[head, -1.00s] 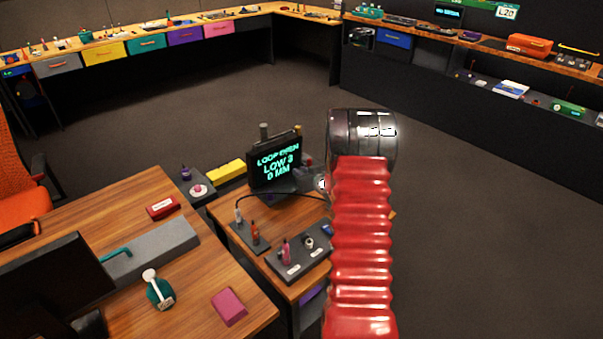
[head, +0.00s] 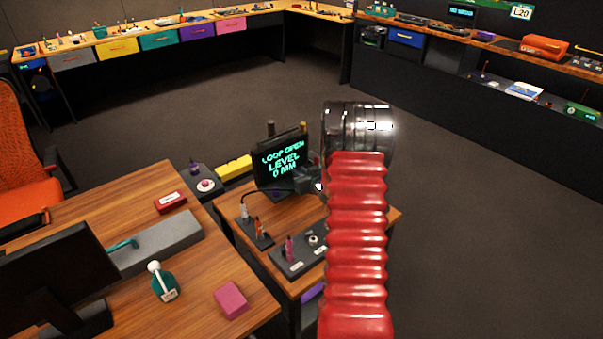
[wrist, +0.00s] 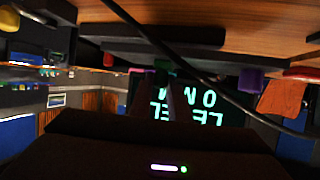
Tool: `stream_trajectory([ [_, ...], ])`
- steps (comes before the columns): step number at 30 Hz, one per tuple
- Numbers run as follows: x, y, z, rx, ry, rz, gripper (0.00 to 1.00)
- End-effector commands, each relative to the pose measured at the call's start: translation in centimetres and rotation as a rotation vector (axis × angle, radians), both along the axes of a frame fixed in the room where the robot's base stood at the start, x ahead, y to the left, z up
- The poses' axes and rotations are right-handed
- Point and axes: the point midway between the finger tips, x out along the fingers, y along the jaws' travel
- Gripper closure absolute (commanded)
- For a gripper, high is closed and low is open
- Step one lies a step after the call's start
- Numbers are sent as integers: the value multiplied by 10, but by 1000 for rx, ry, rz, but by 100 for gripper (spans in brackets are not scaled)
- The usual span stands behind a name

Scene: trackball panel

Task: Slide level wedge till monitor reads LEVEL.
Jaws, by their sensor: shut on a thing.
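The monitor (head: 283,163) stands on the small wooden desk and reads "LOOP OPEN / LEVEL / 0 MM" in green letters. Its screen (wrist: 188,105) shows upside down in the wrist view. My gripper (head: 314,182) is at the right side of the monitor, low by the desk top, partly hidden by my red arm. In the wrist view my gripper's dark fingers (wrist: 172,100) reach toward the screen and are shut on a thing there. The level wedge is too dark and covered to make out clearly at the jaws.
A black cable (head: 268,191) arches before the monitor. A dark panel (head: 298,255) with small knobs lies in front. A yellow block (head: 234,167) sits behind left. The larger desk (head: 190,262) at left holds a pink block (head: 231,299). Open floor (head: 470,230) lies to the right.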

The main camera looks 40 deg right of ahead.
Motion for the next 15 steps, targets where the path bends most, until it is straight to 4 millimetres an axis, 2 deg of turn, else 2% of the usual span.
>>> stream_trajectory([
  [1,0,0,0,0,0,1,100],
  [2,0,0,0,0,0,0,83],
  [5,0,0,0,0,0,0,76],
  [15,-3,0,1,1,0,-1,76],
])
